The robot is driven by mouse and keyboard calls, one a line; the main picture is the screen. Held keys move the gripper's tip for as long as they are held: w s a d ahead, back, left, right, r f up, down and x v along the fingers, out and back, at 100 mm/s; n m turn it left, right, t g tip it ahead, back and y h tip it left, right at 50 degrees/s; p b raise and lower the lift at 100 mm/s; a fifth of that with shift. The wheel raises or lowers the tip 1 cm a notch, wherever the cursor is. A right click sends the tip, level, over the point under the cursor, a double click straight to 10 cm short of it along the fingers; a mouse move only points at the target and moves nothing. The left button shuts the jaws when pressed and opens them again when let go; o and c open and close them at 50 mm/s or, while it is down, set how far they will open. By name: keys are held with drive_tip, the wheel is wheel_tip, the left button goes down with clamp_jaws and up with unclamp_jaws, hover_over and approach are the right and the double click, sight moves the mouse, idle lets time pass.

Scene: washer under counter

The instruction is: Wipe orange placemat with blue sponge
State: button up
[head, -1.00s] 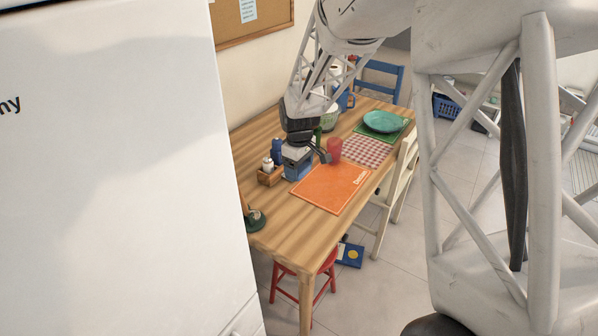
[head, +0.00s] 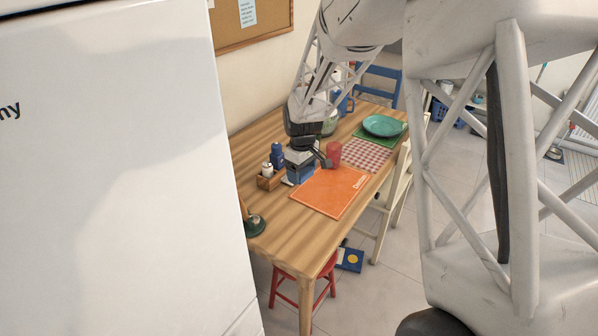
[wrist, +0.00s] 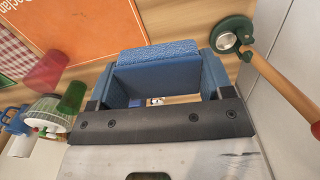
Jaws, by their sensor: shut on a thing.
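The orange placemat (head: 331,191) lies flat on the wooden table, and part of it fills the upper left of the wrist view (wrist: 85,22). My gripper (wrist: 162,75) is shut on the blue sponge (wrist: 160,50), which spans between its blue fingers. In the head view my gripper (head: 306,163) is low at the placemat's far left edge, beside the red cup. The sponge is largely hidden by the gripper there. I cannot tell whether it touches the table or the placemat.
A red cup (head: 333,154) stands close to the gripper. A wooden caddy with bottles (head: 269,180) is to its left. A checkered mat (head: 365,154) and a teal plate (head: 382,125) lie beyond.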

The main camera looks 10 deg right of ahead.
drive_tip(key=w+d+f+m, duration=0.8)
drive_tip(key=d, duration=0.4)
drive_tip(key=shift+f, duration=0.4)
drive_tip(key=shift+w, duration=0.1)
drive_tip(key=shift+a+f, duration=0.1)
